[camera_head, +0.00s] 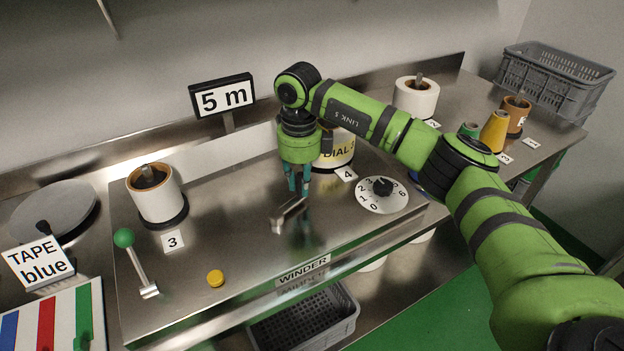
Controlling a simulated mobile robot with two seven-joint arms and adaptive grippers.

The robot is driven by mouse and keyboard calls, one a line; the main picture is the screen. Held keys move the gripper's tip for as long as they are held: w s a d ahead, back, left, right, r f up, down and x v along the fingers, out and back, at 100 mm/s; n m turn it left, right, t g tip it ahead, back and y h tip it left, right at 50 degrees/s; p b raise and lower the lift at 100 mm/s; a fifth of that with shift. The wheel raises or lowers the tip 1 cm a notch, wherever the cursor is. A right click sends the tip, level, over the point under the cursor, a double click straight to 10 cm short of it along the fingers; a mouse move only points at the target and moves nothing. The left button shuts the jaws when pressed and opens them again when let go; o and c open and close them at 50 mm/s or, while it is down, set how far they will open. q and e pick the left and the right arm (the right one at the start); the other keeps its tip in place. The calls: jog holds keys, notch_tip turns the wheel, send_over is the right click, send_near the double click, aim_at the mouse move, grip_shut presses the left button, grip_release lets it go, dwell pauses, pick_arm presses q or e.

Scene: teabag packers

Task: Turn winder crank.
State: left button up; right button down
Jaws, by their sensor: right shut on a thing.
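The winder crank (287,216) is a short grey metal arm on the steel top of the winder (235,245), behind the "WINDER" label (303,270). Its arm runs from a near-left end to a far-right end under my right gripper (299,187). My right gripper points down with its teal fingers closed at that far-right end, shut on the crank's handle. The handle itself is mostly hidden between the fingers. My left gripper is not in view.
A green-knobbed lever (124,238) and a yellow button (215,278) are left of the crank. A numbered dial (383,190) is at its right. White rolls stand behind (158,200) (416,101), and a "5 m" sign (223,97) stands at the back.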

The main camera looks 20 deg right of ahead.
jog(key=shift+s, duration=0.1)
jog(key=c, duration=1.1)
grip_release()
notch_tip(320, 180, up, 12)
dwell(0.9)
